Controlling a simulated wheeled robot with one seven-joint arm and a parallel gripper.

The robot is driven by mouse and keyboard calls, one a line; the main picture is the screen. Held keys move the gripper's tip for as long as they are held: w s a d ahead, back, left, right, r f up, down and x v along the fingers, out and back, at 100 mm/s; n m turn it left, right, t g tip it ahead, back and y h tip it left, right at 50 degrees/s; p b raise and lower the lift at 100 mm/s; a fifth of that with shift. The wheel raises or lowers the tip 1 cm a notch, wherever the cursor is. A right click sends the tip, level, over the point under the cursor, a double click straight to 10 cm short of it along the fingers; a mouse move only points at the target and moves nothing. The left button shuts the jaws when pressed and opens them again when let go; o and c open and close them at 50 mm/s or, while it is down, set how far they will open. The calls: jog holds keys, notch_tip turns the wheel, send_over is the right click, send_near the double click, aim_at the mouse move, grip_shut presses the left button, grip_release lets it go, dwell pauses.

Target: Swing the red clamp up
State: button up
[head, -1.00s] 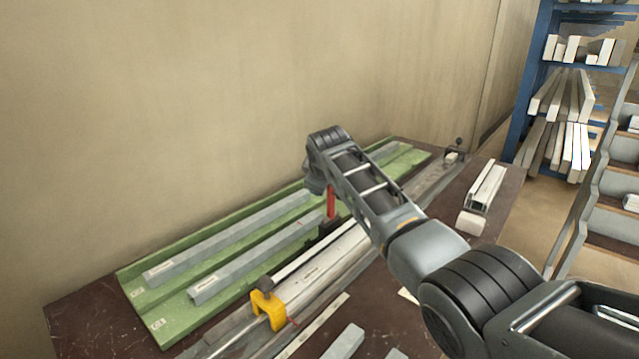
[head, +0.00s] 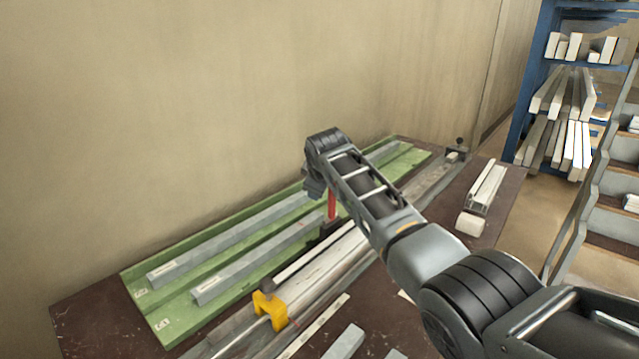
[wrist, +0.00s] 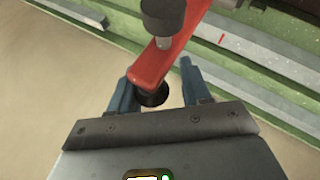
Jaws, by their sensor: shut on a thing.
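The red clamp (head: 332,206) stands on the long bench fixture in the head view, its red arm showing as an upright bar just under my wrist. In the wrist view its red arm (wrist: 178,48) runs from the top down between my fingers, with a black knob across its upper part and a dark round end near the fingers. My gripper (wrist: 160,88) is shut on the red arm, with one blue-grey finger on each side. In the head view my wrist hides the upper end of the clamp and most of the gripper.
A yellow clamp (head: 271,309) sits on the same fixture, nearer the front. A green tray (head: 165,322) with grey profiles lies along the wall side. A white profile piece (head: 486,188) and a pale block (head: 470,223) lie at the right. A blue rack (head: 522,120) stands beyond.

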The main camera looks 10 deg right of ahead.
jog(key=s+a+r+p, duration=0.1)
jog(key=a+r+p, duration=0.2)
jog(key=r, duration=0.4)
jog(key=shift+s+a+p, duration=0.15)
jog(key=shift+s+p, duration=0.2)
jog(key=shift+p, duration=0.1)
dwell(0.3)
jog(key=shift+r, duration=0.15)
jog(key=b+v, duration=0.1)
jog(key=v, duration=0.6)
jog(key=shift+s+r, duration=0.2)
jog(key=shift+s, duration=0.05)
